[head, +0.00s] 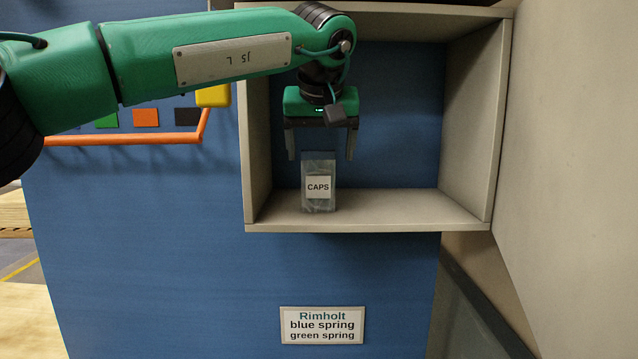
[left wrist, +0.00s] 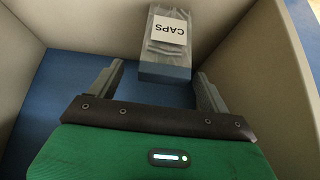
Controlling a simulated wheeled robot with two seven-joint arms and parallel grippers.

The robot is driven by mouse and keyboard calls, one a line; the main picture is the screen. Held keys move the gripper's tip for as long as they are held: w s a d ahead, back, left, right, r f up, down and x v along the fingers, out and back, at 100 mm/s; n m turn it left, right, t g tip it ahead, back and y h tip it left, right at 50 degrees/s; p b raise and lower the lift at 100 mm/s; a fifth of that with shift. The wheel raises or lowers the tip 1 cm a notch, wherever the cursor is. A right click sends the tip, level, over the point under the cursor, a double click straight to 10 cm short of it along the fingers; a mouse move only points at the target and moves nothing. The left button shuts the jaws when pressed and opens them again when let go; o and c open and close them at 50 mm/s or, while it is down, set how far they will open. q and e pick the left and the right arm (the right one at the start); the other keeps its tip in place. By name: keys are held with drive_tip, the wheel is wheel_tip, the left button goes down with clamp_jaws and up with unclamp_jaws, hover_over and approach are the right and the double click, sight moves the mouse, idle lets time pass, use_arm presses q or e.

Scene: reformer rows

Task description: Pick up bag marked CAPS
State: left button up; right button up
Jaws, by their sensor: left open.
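The bag marked CAPS (head: 319,199) stands upright on the floor of a beige open box shelf, left of its middle. It is a grey see-through bag with a white label. In the left wrist view the bag (left wrist: 165,68) lies just beyond the fingertips, between their lines. My left gripper (head: 320,157) points down inside the shelf, open and empty, with its fingers spread wider than the bag. The head view shows the fingertips around the height of the bag's top. The left gripper also shows in the wrist view (left wrist: 160,78). My right gripper is not in view.
The beige shelf (head: 370,225) has side walls, a floor lip and a blue back; its right half is empty. An orange rail (head: 125,139) and a yellow object (head: 213,96) are at the left. A sign reading "Rimholt blue spring green spring" (head: 322,325) is below.

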use_arm(q)
drive_tip(key=x, duration=0.1)
drive_tip(key=p+x, duration=0.1)
drive_tip(key=x, duration=0.1)
drive_tip(key=shift+w+a, duration=0.1)
drive_tip(key=shift+a, duration=0.2)
drive_tip(key=shift+w+f, duration=0.2)
drive_tip(key=shift+f, duration=0.05)
drive_tip(key=shift+s+d, duration=0.15)
drive_tip(key=shift+c, duration=1.3)
drive_tip(key=shift+r, duration=0.1)
drive_tip(key=c, duration=0.9)
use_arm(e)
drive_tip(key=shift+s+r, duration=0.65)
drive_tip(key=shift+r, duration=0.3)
use_arm(q)
drive_tip(key=shift+r, duration=0.1)
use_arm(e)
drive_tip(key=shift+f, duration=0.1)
